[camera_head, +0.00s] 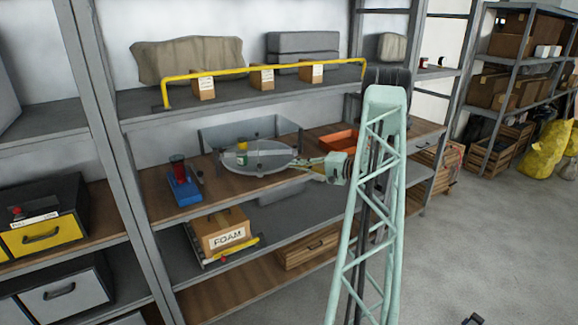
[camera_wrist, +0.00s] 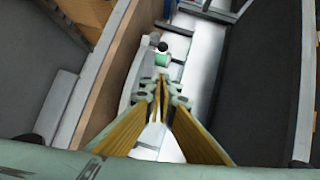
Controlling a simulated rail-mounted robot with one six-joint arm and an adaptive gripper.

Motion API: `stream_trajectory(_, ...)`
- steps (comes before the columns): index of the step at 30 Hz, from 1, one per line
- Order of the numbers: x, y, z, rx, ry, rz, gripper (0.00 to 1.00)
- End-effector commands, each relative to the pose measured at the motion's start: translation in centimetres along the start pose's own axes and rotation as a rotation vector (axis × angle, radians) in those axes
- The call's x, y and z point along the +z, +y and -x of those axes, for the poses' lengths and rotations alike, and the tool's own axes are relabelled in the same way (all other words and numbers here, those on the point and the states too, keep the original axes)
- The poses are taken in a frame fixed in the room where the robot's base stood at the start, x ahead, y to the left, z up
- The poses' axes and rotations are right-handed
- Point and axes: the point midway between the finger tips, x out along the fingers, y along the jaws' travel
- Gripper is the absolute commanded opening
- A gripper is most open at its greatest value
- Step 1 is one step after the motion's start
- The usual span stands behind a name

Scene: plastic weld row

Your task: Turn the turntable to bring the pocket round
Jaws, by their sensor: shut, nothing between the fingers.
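The turntable (camera_head: 262,163) is a round grey disc on the wooden middle shelf. A small yellow and green item (camera_head: 242,153) stands on its left part; I cannot tell whether this marks the pocket. My gripper (camera_head: 298,165) reaches in from the right, with its tips at the disc's right rim; I cannot tell whether they touch it. In the wrist view my gripper (camera_wrist: 160,86) is shut, its fingertips together with nothing between them. A small green piece with a black top (camera_wrist: 163,57) shows just beyond the tips.
A blue stand with a red top (camera_head: 183,184) is left of the disc, with a dark slim object beside it. An orange bin (camera_head: 341,141) is behind my gripper. A yellow rail (camera_head: 265,70) crosses the shelf above. A FOAM box (camera_head: 222,231) sits below.

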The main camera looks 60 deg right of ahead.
Motion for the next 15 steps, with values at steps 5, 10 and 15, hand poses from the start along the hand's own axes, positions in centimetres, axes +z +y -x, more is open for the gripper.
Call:
stream_trajectory(5,0.1,0.0,-1.6,0.000,-0.002,0.000,0.00)
stream_trajectory(10,0.1,0.1,-3.6,0.000,-0.002,0.001,0.00)
stream_trajectory(15,0.1,0.1,-5.9,0.000,-0.003,0.000,0.00)
